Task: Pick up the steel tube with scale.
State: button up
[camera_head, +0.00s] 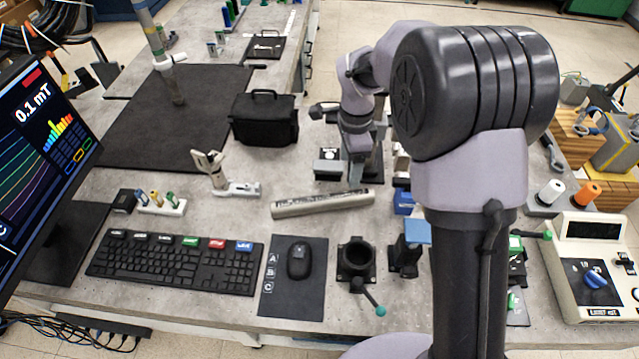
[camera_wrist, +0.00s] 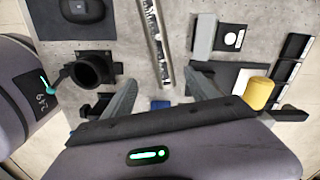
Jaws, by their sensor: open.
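The steel tube with scale (camera_head: 322,203) is a long, pale grey bar with markings along it. In the wrist view the tube (camera_wrist: 154,38) runs from the top edge down to between the fingertips. My gripper (camera_wrist: 161,80) is open, with one finger on each side of the tube's near end. I see no contact, and the height above the tube is hard to judge. In the head view my gripper (camera_head: 357,172) is at the tube's right end, partly hidden by my arm.
A black ring holder (camera_head: 356,262) with a teal-tipped lever and a blue-topped block (camera_head: 417,232) stand nearby. A keyboard (camera_head: 175,262) and mouse (camera_head: 299,261) lie left. A yellow cylinder (camera_wrist: 259,93) stands right in the wrist view.

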aim_at(348, 194)
notch_tip(348, 194, down, 9)
jog(key=b, duration=0.2)
jog(key=shift+d+b, duration=0.15)
jog(key=shift+b, duration=0.25)
jog(key=f, duration=0.1)
jog(key=f+b, duration=0.1)
jog(key=f, duration=0.1)
jog(key=f+b, duration=0.1)
jog(key=shift+w+f, duration=0.3)
jog(key=shift+f, duration=0.1)
jog(key=shift+r, duration=0.15)
jog(key=shift+c, duration=0.7)
grip_shut()
